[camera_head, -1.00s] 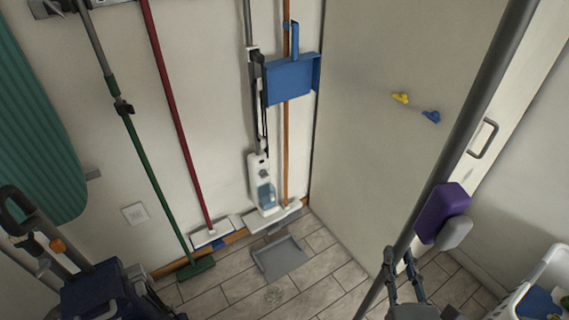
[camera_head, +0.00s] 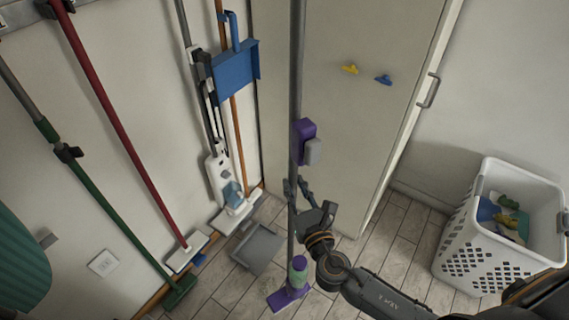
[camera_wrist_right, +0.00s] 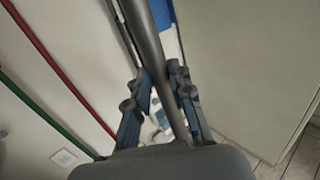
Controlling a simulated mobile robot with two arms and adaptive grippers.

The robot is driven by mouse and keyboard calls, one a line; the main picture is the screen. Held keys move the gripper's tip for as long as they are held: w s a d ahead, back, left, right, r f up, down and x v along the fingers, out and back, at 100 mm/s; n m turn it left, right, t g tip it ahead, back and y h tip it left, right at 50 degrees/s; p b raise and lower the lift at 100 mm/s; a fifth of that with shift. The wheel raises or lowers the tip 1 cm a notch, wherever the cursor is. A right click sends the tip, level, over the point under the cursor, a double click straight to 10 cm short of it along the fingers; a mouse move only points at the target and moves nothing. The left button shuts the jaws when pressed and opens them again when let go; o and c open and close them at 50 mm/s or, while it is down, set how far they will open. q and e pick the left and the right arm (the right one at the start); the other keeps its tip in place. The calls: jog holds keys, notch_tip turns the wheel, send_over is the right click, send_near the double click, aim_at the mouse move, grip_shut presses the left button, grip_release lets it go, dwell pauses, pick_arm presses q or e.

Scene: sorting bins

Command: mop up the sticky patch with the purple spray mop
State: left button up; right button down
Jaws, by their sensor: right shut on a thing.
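The purple spray mop stands nearly upright in the head view, with a grey pole (camera_head: 296,80), a purple and grey box (camera_head: 304,142) on the pole, a purple and green bottle (camera_head: 298,272) low down and a purple head (camera_head: 285,297) at the floor. My right gripper (camera_head: 298,190) is shut on the pole below the box. In the right wrist view the pole (camera_wrist_right: 155,40) runs between its fingers (camera_wrist_right: 163,88). I cannot make out the sticky patch now; the mop head may cover it. My left gripper is not in view.
A grey dustpan (camera_head: 258,248) lies on the tiles just behind the mop head. A steam mop (camera_head: 222,178), a red-handled mop (camera_head: 115,120) and a green broom (camera_head: 110,215) lean on the left wall. A white laundry basket (camera_head: 490,235) stands at the right, by the cabinet (camera_head: 345,130).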

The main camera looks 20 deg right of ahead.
jog(key=w, duration=0.6)
notch_tip(320, 180, down, 7)
jog(key=b, duration=0.5)
jog(key=shift+w+r+b, duration=0.15)
jog(key=shift+w+b, duration=0.1)
jog(key=shift+b, duration=0.15)
jog(key=shift+a, duration=0.1)
jog(key=c, duration=1.9)
grip_release()
grip_shut()
